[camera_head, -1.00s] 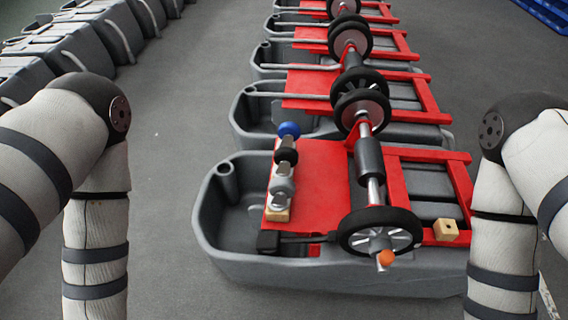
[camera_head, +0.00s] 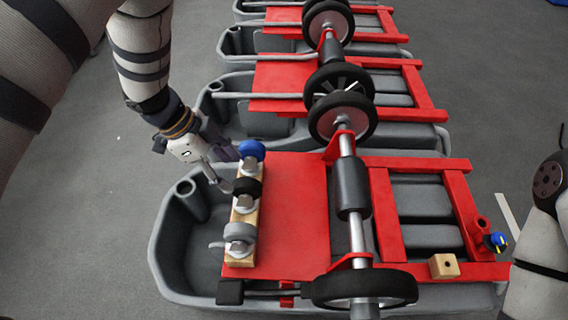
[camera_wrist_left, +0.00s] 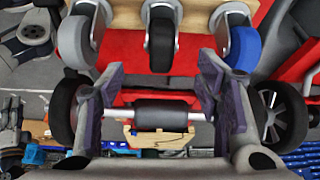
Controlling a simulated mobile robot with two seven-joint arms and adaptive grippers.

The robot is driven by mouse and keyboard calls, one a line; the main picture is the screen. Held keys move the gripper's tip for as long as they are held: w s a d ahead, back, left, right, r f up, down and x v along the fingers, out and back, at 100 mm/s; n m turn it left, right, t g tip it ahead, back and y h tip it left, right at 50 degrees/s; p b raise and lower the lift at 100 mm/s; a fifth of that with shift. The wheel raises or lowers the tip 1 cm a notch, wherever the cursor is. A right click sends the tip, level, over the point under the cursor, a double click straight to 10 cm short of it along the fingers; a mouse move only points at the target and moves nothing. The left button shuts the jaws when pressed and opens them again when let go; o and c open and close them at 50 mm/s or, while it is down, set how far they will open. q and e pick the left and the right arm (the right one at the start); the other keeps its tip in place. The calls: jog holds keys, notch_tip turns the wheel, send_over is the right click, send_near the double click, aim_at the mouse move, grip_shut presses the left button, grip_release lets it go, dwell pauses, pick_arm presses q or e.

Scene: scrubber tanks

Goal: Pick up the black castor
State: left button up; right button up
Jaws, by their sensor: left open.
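The black castor (camera_head: 247,188) stands in the middle of a wooden strip (camera_head: 243,216), between a blue castor (camera_head: 251,150) and a grey castor (camera_head: 240,231). In the left wrist view the black castor (camera_wrist_left: 161,42) hangs at the top centre, with the grey castor (camera_wrist_left: 77,42) to its left and the blue castor (camera_wrist_left: 241,48) to its right. My left gripper (camera_wrist_left: 155,88) is open and empty, its two fingers apart below the black wheel in that view. In the head view my left gripper (camera_head: 226,168) is close beside the castors, partly overlapping them. My right gripper is out of view.
The strip lies on a red plate (camera_head: 290,215) over a grey tank (camera_head: 170,250). An axle with a roller (camera_head: 352,190) and a large wheel (camera_head: 365,288) stands right of it. A small wooden block (camera_head: 444,266) and a blue knob (camera_head: 497,240) are further right. More tanks line up behind.

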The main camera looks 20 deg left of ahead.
aim_at(239, 181)
pick_arm(q)
jog(key=shift+w+r+m, duration=0.15)
jog(key=shift+w+m, duration=0.25)
jog(key=shift+w, duration=0.2)
jog(key=x, duration=0.3)
jog(key=s+b+x, duration=0.1)
jog(key=x, duration=0.1)
jog(key=shift+f, duration=0.4)
jog(key=x, duration=0.5)
jog(key=shift+d+f, duration=0.15)
jog(key=shift+f, duration=0.2)
jog(key=shift+r, duration=0.1)
jog(key=shift+c, duration=0.8)
grip_shut()
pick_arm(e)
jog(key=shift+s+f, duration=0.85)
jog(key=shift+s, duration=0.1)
